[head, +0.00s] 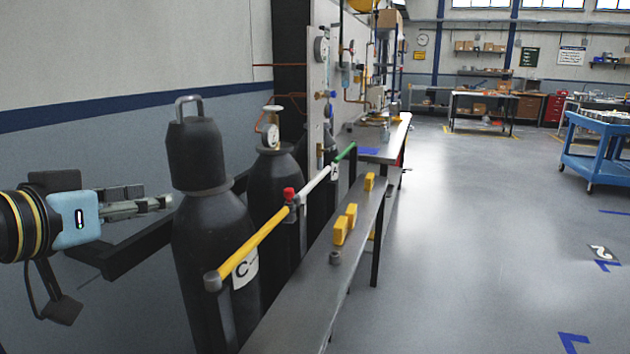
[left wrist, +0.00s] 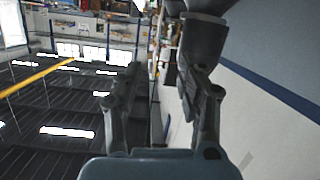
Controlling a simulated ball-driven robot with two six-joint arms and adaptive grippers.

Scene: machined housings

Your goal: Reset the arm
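My left gripper (head: 158,203) comes in from the left of the head view, just left of a tall black gas cylinder (head: 212,240). Its blue-grey body has its fingers pointing right toward the cylinder's neck. In the left wrist view the two dark fingers (left wrist: 156,85) stand apart with a gap between them, and I see nothing gripped. A dark rounded shape (left wrist: 203,38), perhaps the cylinder's top, shows close behind the right finger. I cannot tell whether they touch. My right gripper is in neither view.
More cylinders (head: 275,185) stand behind a yellow, white and green rail (head: 255,243). A narrow grey shelf (head: 318,285) holds yellow blocks (head: 340,230). A workbench (head: 385,150) stands behind. A blue cart (head: 590,160) is at the right. Open floor (head: 470,240) lies right of the shelf.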

